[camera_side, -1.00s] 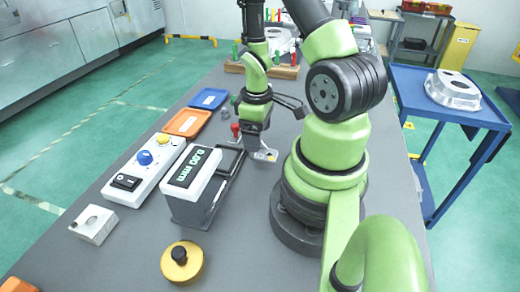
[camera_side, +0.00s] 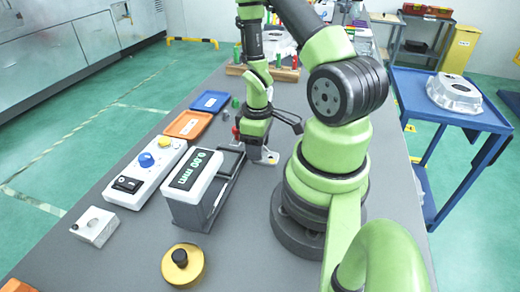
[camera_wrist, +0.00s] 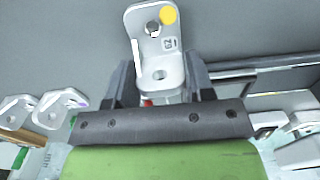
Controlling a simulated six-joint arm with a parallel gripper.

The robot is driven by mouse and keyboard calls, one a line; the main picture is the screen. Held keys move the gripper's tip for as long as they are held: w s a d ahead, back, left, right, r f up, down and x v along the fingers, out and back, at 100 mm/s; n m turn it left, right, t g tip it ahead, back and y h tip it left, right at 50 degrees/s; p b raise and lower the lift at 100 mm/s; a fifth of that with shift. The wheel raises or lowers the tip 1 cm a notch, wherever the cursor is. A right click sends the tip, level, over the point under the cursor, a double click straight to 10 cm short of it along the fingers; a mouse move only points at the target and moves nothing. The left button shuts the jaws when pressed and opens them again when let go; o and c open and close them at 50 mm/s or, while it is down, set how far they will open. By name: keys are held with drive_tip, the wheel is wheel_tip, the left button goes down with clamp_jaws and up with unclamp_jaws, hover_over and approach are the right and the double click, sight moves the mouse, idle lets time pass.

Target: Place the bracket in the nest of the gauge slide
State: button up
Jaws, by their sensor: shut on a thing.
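The bracket (camera_wrist: 147,50) is a silver L-shaped casting with a hole in each visible face and a yellow dot. In the wrist view my gripper (camera_wrist: 160,88) is shut on it, one dark finger on each side. In the side view my gripper (camera_side: 255,150) points down, with the bracket (camera_side: 270,158) low at its tip, just right of the gauge slide (camera_side: 232,168). The slide is a dark frame behind the gauge's white display head (camera_side: 193,176), which reads 0.00 mm. The nest is not clearly seen; my gripper and the display partly hide that area.
A control box (camera_side: 146,172) with coloured knobs, an orange tray (camera_side: 188,125) and a blue tray (camera_side: 210,101) lie to the left. A yellow disc with a black knob (camera_side: 183,264) and a pale block (camera_side: 94,226) are in front.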

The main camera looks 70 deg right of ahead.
drive_tip(key=shift+r, duration=0.1)
wheel_tip(320, 180, up, 10)
drive_tip(key=shift+f, duration=0.2)
drive_tip(key=w+m, duration=0.2)
drive_tip(key=m, duration=1.6)
approach(227, 156)
wheel_tip(227, 156, down, 6)
drive_tip(key=shift+r, duration=0.2)
drive_tip(key=shift+f, duration=0.15)
drive_tip(key=o, duration=1)
